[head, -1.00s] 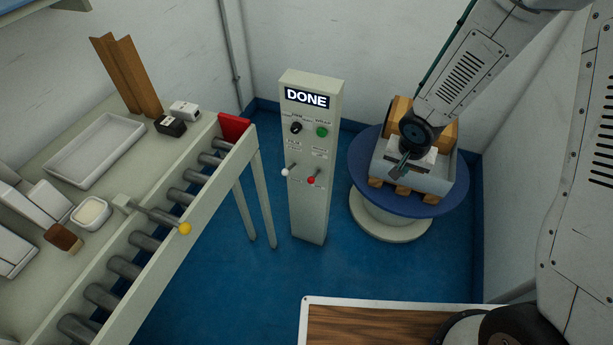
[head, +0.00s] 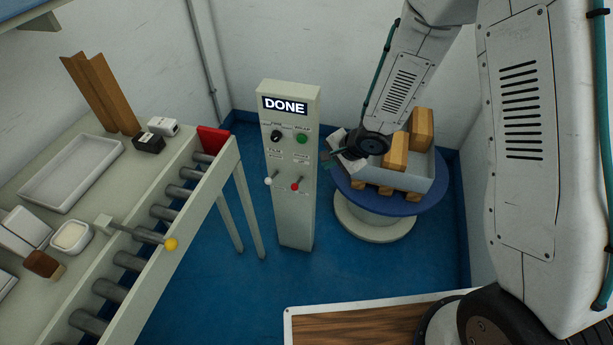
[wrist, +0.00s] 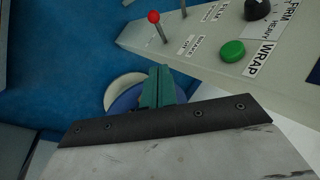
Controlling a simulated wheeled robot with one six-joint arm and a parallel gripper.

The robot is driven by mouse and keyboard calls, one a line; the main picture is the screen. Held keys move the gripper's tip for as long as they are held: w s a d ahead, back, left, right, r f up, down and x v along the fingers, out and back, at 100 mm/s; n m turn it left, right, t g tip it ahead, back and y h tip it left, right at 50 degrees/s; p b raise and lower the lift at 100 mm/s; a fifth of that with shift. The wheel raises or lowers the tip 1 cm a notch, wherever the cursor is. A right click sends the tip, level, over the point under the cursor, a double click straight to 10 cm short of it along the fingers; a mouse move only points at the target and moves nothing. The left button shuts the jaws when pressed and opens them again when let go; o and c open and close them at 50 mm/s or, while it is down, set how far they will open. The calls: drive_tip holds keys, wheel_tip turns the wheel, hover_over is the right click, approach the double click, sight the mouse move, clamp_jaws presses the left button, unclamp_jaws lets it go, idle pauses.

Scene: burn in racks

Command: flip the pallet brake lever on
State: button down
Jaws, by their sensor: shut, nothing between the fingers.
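The control panel (head: 297,225) is a pale post with a DONE display. A red-knobbed lever (head: 296,186) and a white-knobbed lever (head: 268,181) stick out of its front, under small labels I cannot read surely. In the wrist view the red-knobbed lever (wrist: 155,19) is up ahead, beside the panel's green button (wrist: 232,51). My gripper (head: 329,155) is just right of the panel's upper part, apart from the levers. Its teal fingers (wrist: 158,88) are shut and empty.
A blue turntable (head: 436,200) with a grey tray and wooden blocks stands right of the panel. A roller conveyor bench (head: 202,198) with a yellow-knobbed lever (head: 170,244) is at left. A wood-topped surface (head: 350,325) is in front. Blue floor between is clear.

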approach(298, 184)
drive_tip(key=w+d+f, duration=0.1)
drive_tip(key=w, duration=0.1)
drive_tip(key=shift+s+a+f, duration=0.1)
drive_tip(key=shift+a+f, duration=1.45)
drive_tip(key=shift+a, duration=0.05)
drive_tip(key=shift+a, duration=0.15)
drive_tip(key=shift+s+f, duration=0.1)
